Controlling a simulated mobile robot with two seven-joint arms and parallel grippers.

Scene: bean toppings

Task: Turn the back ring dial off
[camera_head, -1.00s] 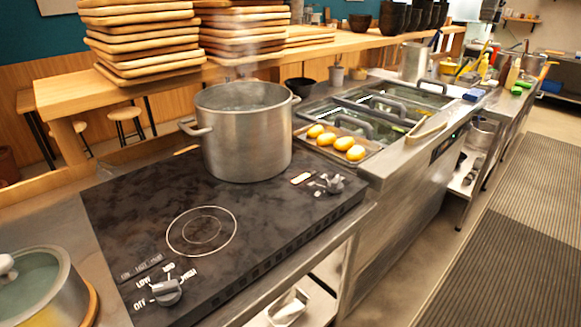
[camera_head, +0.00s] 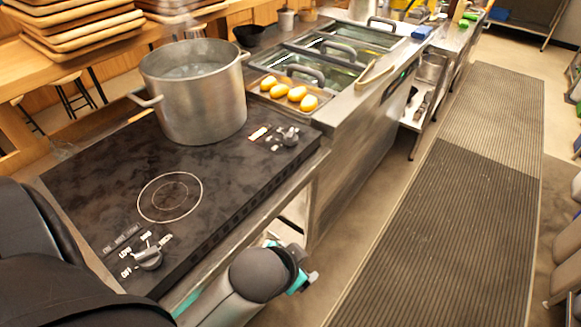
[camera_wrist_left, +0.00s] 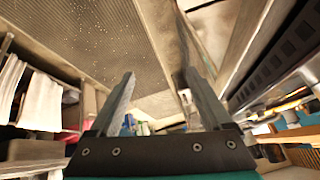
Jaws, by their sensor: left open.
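The black cooktop (camera_head: 95,185) has two grey dials. The back dial (camera_head: 287,137) is near the pot, at the cooktop's right edge, beside a small lit panel. The front dial (camera_head: 148,259) is at the near left, with OFF and LOW printed beside it. I cannot read the back dial's setting. A large steel pot (camera_head: 200,105) stands on the back ring. My right gripper is not in view.
A tray of yellow items (camera_head: 288,92) and sunken containers lie beyond the cooktop. Stacked wooden boards (camera_head: 80,30) stand at the back left. The striped floor mat (camera_head: 440,230) on the right is clear.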

